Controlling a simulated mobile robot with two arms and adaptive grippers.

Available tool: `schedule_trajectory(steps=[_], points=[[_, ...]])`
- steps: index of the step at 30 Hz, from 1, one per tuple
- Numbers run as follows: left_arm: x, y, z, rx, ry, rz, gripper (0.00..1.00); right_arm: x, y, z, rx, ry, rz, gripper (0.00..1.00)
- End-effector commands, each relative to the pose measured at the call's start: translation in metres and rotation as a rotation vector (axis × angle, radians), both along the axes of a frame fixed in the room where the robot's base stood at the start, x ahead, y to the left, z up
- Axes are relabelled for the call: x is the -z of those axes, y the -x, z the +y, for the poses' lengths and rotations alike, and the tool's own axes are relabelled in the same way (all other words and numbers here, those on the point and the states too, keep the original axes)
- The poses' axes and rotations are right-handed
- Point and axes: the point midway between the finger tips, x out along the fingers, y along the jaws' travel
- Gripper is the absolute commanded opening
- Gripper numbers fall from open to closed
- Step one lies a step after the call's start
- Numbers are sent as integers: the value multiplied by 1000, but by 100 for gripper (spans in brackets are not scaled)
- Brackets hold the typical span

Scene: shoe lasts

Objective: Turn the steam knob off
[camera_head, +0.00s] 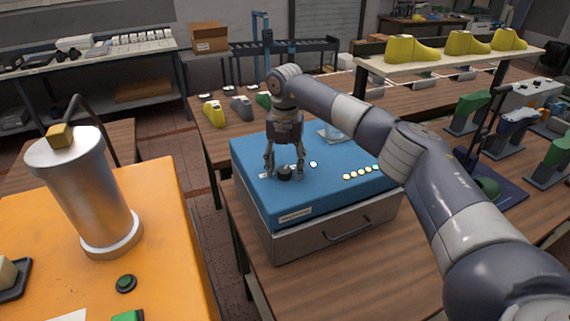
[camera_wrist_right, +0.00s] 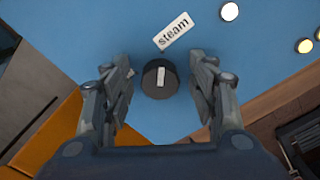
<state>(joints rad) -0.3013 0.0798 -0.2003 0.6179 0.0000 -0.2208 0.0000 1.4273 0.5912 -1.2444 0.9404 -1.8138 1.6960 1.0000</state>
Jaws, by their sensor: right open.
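The steam knob (camera_wrist_right: 154,88) is a round black knob with a pale pointer bar, below a white "steam" label (camera_wrist_right: 173,33) in the right wrist view. The bar stands nearly in line with the view's vertical. In the head view the knob (camera_head: 284,173) sits on top of a blue box (camera_head: 250,147). My right gripper (camera_head: 285,173) points down over it, with its open fingers on either side of the knob. In the right wrist view the gripper (camera_wrist_right: 163,85) shows gaps between the fingers and the knob. My left gripper is not in view.
A row of small yellowish lights (camera_head: 360,173) and a white round light (camera_head: 313,164) are on the blue box. A drawer (camera_head: 340,228) is below. An orange machine (camera_head: 165,220) with a metal cylinder (camera_head: 90,190) stands at left. Yellow shoe lasts (camera_head: 390,50) line a shelf.

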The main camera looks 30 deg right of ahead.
Motion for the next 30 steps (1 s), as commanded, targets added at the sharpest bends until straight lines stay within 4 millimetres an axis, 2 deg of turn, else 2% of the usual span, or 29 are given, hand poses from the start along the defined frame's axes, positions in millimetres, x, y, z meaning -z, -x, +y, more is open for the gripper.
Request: schedule_trajectory(steps=[4,9,10,20,30], points=[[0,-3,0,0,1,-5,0,0,0,0,0,0,0,51],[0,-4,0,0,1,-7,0,0,0,0,0,0,0,13],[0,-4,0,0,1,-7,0,0,0,0,0,0,0,9],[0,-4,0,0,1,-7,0,0,0,0,-23,1,1,9],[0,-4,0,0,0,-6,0,-1,-1,1,-217,0,0,9]])
